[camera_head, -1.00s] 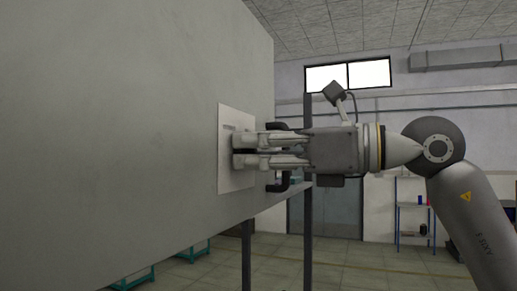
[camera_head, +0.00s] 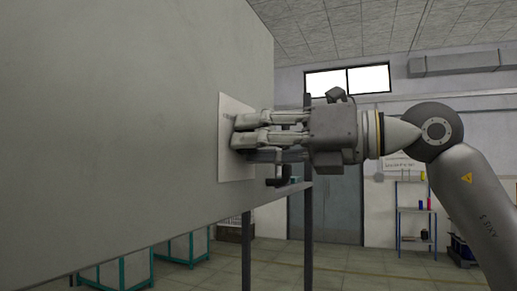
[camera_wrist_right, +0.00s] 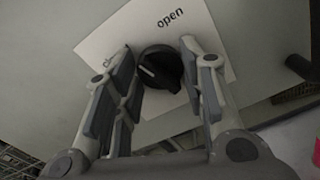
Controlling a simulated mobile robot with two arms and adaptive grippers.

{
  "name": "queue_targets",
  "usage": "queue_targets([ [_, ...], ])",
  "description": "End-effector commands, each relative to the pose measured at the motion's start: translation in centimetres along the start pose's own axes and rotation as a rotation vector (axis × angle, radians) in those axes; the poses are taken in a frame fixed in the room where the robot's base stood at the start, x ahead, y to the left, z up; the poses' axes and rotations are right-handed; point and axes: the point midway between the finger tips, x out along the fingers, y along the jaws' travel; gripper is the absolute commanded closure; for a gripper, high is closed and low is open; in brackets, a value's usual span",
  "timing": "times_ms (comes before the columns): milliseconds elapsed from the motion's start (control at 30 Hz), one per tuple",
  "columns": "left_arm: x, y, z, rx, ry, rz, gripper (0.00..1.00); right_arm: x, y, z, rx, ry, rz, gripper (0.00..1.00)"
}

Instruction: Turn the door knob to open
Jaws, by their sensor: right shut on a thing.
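The knob (camera_wrist_right: 160,68) is round and black with a pale mark on its face, seen in the right wrist view. It sits on a white plate (camera_wrist_right: 118,35) printed "open" and a second word partly hidden by a finger. The plate (camera_head: 236,104) is fixed to the large grey door panel (camera_head: 120,120). My left gripper is out of view.
A black handle (camera_head: 283,172) is at the panel's edge, just below my right gripper. A dark post (camera_head: 307,235) stands near that edge. Blue shelves (camera_head: 415,211) stand by the back wall. The tiled floor behind is largely clear.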

Motion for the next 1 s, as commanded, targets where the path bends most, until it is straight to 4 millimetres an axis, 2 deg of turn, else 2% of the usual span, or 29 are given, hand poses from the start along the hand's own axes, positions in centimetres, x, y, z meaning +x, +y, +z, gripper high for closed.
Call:
queue_targets([
  [1000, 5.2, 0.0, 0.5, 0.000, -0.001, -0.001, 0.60, -0.1, -0.1, 0.1, 0.915, -0.007, 0.003, 0.86],
])
